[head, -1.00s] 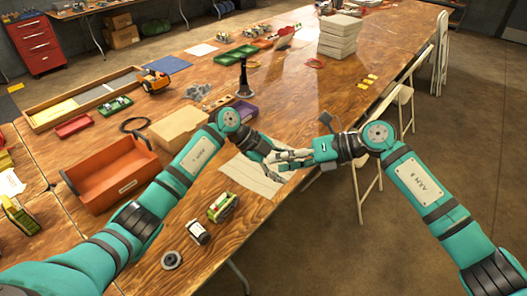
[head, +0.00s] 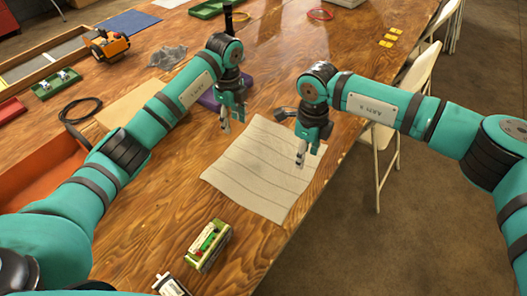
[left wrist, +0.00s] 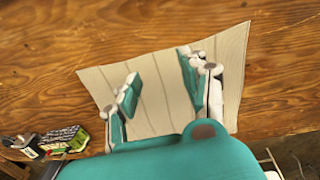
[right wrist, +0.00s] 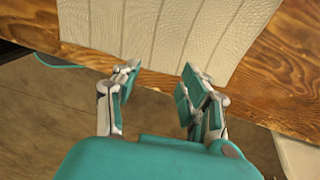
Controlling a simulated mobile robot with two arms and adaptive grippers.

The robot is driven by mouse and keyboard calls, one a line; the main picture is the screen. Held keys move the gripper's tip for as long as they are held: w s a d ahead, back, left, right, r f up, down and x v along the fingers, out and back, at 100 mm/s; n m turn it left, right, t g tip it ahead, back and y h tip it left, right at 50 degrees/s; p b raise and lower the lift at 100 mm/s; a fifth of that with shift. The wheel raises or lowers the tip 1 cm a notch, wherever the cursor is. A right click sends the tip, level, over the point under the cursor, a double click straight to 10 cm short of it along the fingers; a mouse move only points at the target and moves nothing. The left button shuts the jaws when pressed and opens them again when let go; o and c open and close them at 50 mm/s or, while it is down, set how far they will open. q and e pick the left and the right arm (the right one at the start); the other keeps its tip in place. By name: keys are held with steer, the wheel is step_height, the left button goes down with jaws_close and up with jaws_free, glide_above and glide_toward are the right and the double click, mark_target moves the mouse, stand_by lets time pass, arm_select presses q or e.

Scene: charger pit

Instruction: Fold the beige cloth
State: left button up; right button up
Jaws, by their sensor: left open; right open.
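The beige cloth (head: 258,172) lies spread flat on the wooden table, with darker stripes across it. It also shows in the left wrist view (left wrist: 155,90) and the right wrist view (right wrist: 165,25). My left gripper (head: 228,126) is open and empty above the cloth's far left side; in its wrist view the fingers (left wrist: 165,80) stand apart over the cloth. My right gripper (head: 302,158) is open and empty over the cloth's right side; in its wrist view the fingertips (right wrist: 158,75) are near the cloth's edge by the table edge.
A green and yellow block-like device (head: 209,246) stands near the cloth's front left. An orange bin (head: 40,180) and a black cable loop (head: 82,110) are at left. A folding chair (head: 385,130) stands beyond the right table edge.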

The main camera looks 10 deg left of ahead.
mark_target(236, 146)
arm_select(q)
steer(key=s+f, duration=0.1)
steer(key=s+d+f, duration=0.1)
steer(key=shift+f, duration=0.35)
arm_select(e)
steer(key=s+f, duration=0.1)
steer(key=s+d+f, duration=0.1)
steer(key=f, duration=0.1)
arm_select(q)
steer(key=f, duration=0.3)
steer(key=shift+w+a+f, duration=0.25)
steer(key=shift+w+f, duration=0.1)
steer(key=shift+w, duration=0.05)
arm_select(e)
steer(key=f, duration=0.3)
steer(key=shift+w+a+f, duration=0.2)
steer(key=shift+w+a, duration=0.1)
steer(key=shift+w, duration=0.05)
arm_select(q)
steer(key=shift+f, duration=0.15)
arm_select(e)
steer(key=shift+f, duration=0.2)
arm_select(q)
steer(key=shift+s+d, duration=0.1)
arm_select(e)
steer(key=shift+s+d, duration=0.1)
